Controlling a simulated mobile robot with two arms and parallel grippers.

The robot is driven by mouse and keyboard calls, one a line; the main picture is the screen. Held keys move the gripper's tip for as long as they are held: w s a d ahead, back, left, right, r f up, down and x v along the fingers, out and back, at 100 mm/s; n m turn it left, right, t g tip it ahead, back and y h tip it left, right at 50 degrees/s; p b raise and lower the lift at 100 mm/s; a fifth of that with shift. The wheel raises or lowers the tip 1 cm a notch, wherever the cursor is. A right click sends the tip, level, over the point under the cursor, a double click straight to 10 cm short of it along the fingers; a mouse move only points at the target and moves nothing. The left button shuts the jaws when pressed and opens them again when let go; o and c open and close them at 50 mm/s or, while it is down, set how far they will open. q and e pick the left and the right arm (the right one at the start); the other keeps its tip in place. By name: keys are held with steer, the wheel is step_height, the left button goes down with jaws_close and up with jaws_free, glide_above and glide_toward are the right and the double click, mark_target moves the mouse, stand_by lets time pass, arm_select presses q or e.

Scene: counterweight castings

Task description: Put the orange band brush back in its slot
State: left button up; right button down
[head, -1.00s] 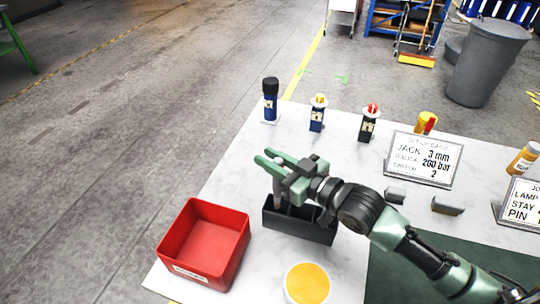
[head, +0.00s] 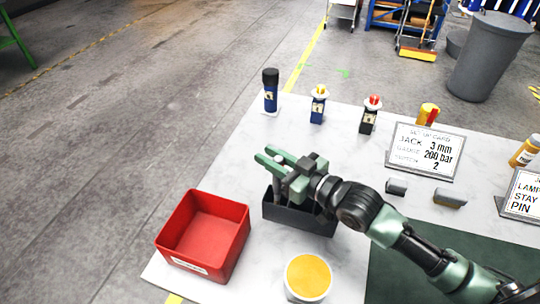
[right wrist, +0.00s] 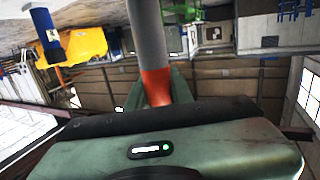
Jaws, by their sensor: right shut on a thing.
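My right gripper (head: 270,158) is shut on the orange band brush. In the right wrist view the brush (right wrist: 147,40) shows as a grey shaft with an orange band (right wrist: 156,86) between the fingers. In the head view only a short pale piece of it shows by the fingers. The gripper is above the left end of a dark slotted holder (head: 300,224) on the white table. The brush's lower end is hidden, and I cannot tell whether it is inside a slot. My left gripper is not in view.
A red bin (head: 205,238) stands left of the holder, and a tub with a yellow top (head: 308,277) in front. Several small bottles, including a blue one (head: 270,92), line the back edge. A set-up card (head: 426,152) and two grey blocks stand to the right.

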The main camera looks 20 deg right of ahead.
steer(key=shift+f+b, duration=1)
steer(key=shift+f, duration=0.85)
steer(key=c, duration=1.2)
jaws_free()
steer(key=shift+o, duration=0.2)
steer(key=shift+r, duration=0.1)
step_height(320, 180, up, 20)
